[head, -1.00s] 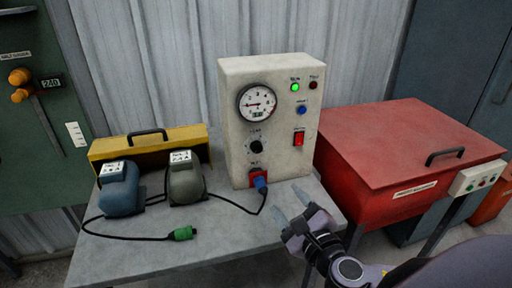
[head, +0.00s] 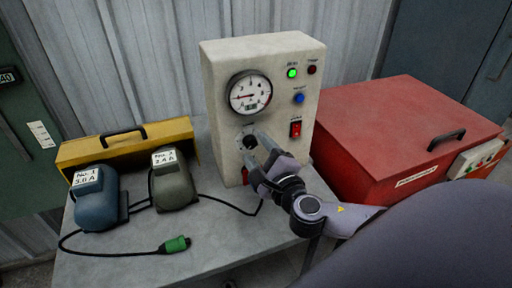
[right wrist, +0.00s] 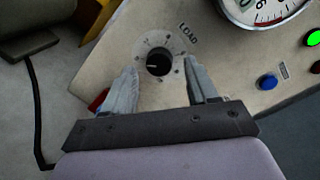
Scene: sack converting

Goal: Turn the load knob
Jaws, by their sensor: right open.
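The load knob (right wrist: 159,63) is a round black knob on a pale dial plate marked LOAD, on the front of the cream test box (head: 222,100). In the head view the knob (head: 249,142) shows just below the gauge, partly covered by my gripper. My right gripper (head: 257,143) is open in front of the box. In the right wrist view its two grey fingers (right wrist: 164,80) stand on either side of the knob's lower part, with clear gaps to it. I cannot tell how far the fingertips are from the panel. My left gripper is not in view.
The gauge (head: 250,93), lit green lamp (head: 292,73), blue button (head: 299,99) and red switch (head: 296,129) share the panel. Two motors, blue (head: 95,205) and olive (head: 168,185), and a green plug (head: 178,244) lie left on the table. A red chest (head: 400,125) stands right.

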